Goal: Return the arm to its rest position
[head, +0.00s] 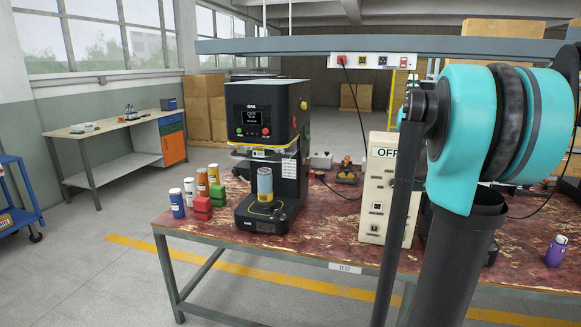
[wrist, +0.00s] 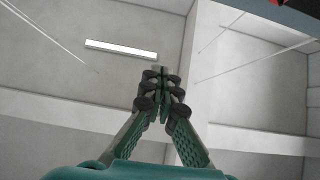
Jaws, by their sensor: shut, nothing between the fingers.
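My gripper (wrist: 161,75) is in the wrist view, pointing up toward the ceiling. Its two fingers meet at the tips with nothing between them. In the head view my arm stands folded at the right, its teal joint in front of the bench, and the gripper is out of that view. The arm hides part of the bench's right side.
A red-topped bench (head: 330,238) holds a black seamer (head: 262,110) with a can (head: 265,183) on it. Several small cans and red and green blocks (head: 203,208) stand left of it. A white OFF box (head: 376,200) and a purple bottle (head: 556,250) stand to the right. An overhead rail (head: 300,46) crosses above.

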